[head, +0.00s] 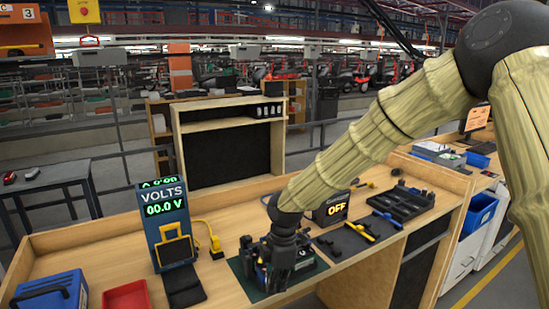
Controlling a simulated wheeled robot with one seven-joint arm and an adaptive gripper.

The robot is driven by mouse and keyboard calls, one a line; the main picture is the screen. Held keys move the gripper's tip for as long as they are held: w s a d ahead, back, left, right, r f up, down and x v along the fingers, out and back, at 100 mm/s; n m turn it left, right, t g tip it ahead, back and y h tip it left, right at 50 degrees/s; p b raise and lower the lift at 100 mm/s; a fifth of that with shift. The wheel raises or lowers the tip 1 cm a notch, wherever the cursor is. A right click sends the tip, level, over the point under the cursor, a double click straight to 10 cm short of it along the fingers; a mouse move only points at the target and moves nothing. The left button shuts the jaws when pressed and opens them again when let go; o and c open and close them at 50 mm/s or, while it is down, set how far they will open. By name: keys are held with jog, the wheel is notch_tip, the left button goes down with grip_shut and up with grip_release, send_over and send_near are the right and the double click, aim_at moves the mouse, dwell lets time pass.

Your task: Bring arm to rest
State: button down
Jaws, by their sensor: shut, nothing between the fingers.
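My arm comes in from the upper right and slants down to the left over the workbench (95,252). My gripper (277,272) is low over a dark green mat (241,270) near the bench's front edge. It is shut with nothing held. Dark parts lie around and behind it on the mat. The gripper hides some of them, and I cannot tell whether it touches any.
A blue VOLTS meter (165,222) and a red tray (127,297) stand to the left. A blue box (50,291) is at the lower left. An OFF display box (331,209) and a black tool tray (401,203) are to the right. A shelf (226,122) stands behind.

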jog(key=s+d+f+m+y+b, duration=0.15)
jog(key=s+f+m, duration=0.35)
jog(key=f, duration=0.5)
jog(key=s+d+f+m+b, duration=0.1)
jog(key=s+d+f+m, duration=0.2)
jog(key=s+f, duration=0.55)
jog(key=s+d+f+m+y+b, duration=0.1)
jog(key=s+d+f+m, duration=0.3)
jog(key=f, duration=0.7)
jog(key=s+d+f+m+h+b, duration=0.1)
jog(key=s+d+f+m, duration=0.4)
jog(key=s, duration=0.5)
jog(key=s+d+f+m+h+b, duration=0.2)
jog(key=s+d+f+m, duration=0.2)
jog(key=s+d+f, duration=0.2)
jog(key=s+d, duration=0.2)
jog(key=s, duration=0.1)
jog(key=shift+s+d+f+m+t, duration=0.3)
jog(key=shift+s+f+m, duration=0.1)
jog(key=shift+h, duration=0.25)
